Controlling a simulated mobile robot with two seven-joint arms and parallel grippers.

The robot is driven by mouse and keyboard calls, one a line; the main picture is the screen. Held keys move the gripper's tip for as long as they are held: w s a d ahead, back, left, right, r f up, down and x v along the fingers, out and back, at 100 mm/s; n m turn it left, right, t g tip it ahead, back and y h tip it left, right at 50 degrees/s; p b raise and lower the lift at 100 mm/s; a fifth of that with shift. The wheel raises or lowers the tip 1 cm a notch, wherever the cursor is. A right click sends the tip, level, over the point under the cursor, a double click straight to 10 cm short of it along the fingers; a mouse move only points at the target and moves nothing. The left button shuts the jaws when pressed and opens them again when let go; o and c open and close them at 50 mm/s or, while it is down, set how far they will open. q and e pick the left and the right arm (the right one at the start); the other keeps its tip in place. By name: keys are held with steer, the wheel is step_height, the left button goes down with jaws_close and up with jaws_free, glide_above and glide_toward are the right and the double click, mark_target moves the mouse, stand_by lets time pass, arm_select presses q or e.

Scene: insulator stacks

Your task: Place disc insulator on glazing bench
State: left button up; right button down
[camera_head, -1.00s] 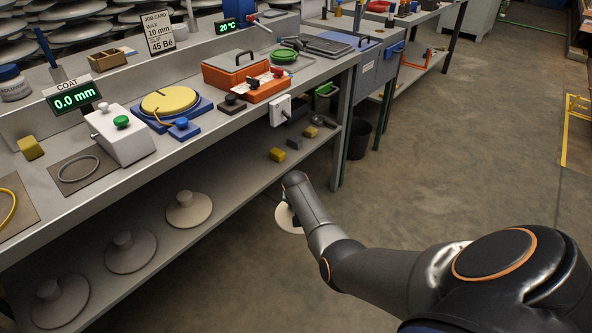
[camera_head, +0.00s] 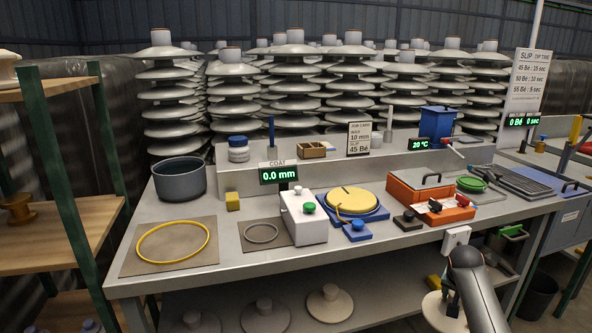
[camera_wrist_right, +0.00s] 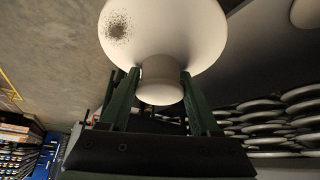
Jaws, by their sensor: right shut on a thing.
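A cream-white disc insulator (camera_head: 440,316) hangs from my right gripper (camera_head: 452,300) at the lower right of the head view, in front of the bench and below its top. In the right wrist view, my right gripper (camera_wrist_right: 160,88) is shut on the cap of this disc insulator (camera_wrist_right: 178,35), and a dark speckled patch marks the disc. The grey glazing bench (camera_head: 200,283) fills the middle of the head view. Several similar discs (camera_head: 330,303) rest on its lower shelf. My left gripper is out of view.
On the bench stand a yellow ring on a mat (camera_head: 130,262), a grey ring on a mat (camera_head: 243,236), a white box with a green button (camera_head: 315,230), a yellow turntable (camera_head: 350,199) and an orange unit (camera_head: 410,190). A wooden shelf rack (camera_head: 60,255) stands at left.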

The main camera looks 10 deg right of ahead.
steer(key=s+a+r+n+t+y, duration=0.1)
steer(key=a+r+n, duration=0.3)
steer(key=a+r, duration=1)
steer(key=s+a+n+t+y, duration=0.1)
steer(key=s+a+n+y, duration=0.3)
steer(key=s+a, duration=1.2)
arm_select(q)
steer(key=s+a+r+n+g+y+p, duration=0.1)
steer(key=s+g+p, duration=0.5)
steer(key=p, duration=1.6)
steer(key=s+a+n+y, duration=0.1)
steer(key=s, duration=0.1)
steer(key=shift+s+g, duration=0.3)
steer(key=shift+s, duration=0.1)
arm_select(e)
steer(key=s+r, duration=0.2)
steer(key=r, duration=0.7)
steer(key=s+d+r+n, duration=0.1)
steer(key=s+r, duration=0.2)
steer(key=r, duration=0.6)
steer(key=shift+s+d+r+n+h, duration=0.15)
steer(key=shift+r+n+h, duration=0.15)
steer(key=shift+r, duration=0.05)
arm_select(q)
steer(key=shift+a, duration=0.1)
arm_select(e)
steer(key=shift+d, duration=0.1)
